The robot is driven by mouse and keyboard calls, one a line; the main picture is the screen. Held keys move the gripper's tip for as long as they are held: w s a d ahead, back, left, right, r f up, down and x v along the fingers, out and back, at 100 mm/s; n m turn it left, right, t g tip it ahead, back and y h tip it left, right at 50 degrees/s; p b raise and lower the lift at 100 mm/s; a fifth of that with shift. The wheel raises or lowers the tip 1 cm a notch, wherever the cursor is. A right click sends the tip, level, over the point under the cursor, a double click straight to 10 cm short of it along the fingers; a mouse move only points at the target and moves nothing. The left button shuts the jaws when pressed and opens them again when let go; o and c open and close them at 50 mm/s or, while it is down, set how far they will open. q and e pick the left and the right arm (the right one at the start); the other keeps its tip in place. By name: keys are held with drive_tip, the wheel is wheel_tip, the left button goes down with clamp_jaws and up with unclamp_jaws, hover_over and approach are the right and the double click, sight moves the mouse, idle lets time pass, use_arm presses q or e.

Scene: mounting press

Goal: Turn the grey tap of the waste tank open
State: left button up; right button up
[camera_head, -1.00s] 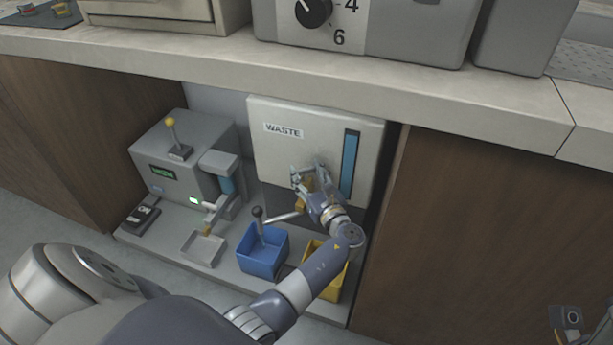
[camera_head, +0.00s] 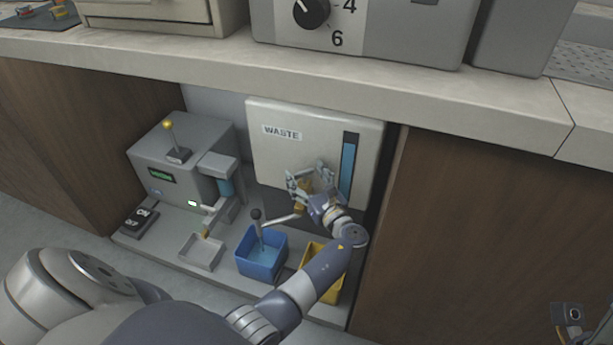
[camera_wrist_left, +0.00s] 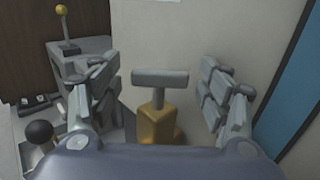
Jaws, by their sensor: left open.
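The waste tank (camera_head: 285,150) is a white box with a WASTE label and an upright level window (camera_head: 349,165), blue below a dark top. The grey tap (camera_wrist_left: 160,78) has a T-shaped handle, its bar level across the left wrist view, on a brass body (camera_wrist_left: 159,125). In the head view my gripper mostly hides it. My left gripper (camera_head: 307,174) is open. Its fingers stand on both sides of the handle, with a visible gap on each side in the left wrist view. My right gripper is not in view.
A blue bin (camera_head: 262,262) with light blue liquid and a yellow bin (camera_head: 318,258) stand below the tank. A black-knobbed lever (camera_head: 256,215) rises beside the blue bin. A grey machine (camera_head: 175,170) stands left. The counter (camera_head: 330,85) overhangs.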

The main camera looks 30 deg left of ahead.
use_arm(q)
drive_tip(key=shift+r, duration=0.1)
wheel_tip(320, 180, up, 10)
idle(0.5)
